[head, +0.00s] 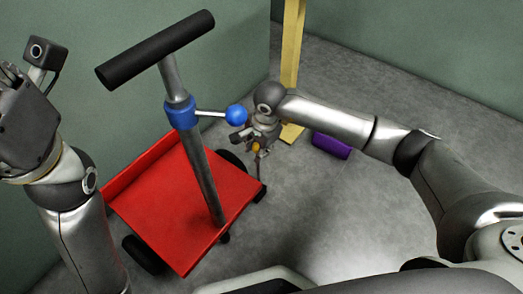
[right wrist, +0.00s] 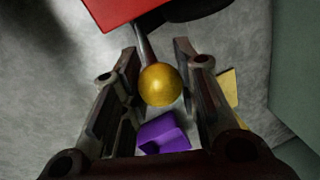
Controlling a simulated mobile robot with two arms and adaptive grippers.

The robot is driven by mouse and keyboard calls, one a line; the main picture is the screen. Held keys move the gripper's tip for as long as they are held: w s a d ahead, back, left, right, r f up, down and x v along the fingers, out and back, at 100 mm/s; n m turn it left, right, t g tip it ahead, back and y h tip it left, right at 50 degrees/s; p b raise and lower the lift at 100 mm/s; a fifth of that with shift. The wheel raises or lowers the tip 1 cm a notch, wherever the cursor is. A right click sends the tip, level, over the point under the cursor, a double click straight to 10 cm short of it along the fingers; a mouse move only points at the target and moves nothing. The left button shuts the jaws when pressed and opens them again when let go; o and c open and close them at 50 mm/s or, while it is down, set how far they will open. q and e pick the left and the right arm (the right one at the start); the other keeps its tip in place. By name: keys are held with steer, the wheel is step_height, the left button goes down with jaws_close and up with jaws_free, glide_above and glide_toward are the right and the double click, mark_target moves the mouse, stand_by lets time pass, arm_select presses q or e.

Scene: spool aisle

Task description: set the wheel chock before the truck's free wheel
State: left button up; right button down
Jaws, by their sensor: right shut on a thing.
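The red truck (head: 165,205) stands on the floor at left centre, with a black T-handle (head: 155,50) on a tilted grey column. Black wheels show at its left front (head: 143,255) and beside its right rear edge (head: 232,160). A purple wedge, likely the chock (head: 331,146), lies on the floor right of the truck; it also shows in the right wrist view (right wrist: 163,134). My right gripper (head: 256,146) is shut on a gold ball knob (right wrist: 160,85) on a rod that runs toward the truck. My left gripper (head: 22,110) is raised at left; its fingers are unclear.
A blue ball (head: 236,114) on a rod sticks out from a blue collar (head: 181,112) on the column. A yellow post (head: 292,50) stands behind my right gripper. Green walls close off the back. The grey floor at centre right is clear.

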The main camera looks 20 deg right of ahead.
steer(key=shift+r, duration=0.1)
steer(key=c, duration=1.3)
jaws_free()
steer(key=shift+o, duration=1.2)
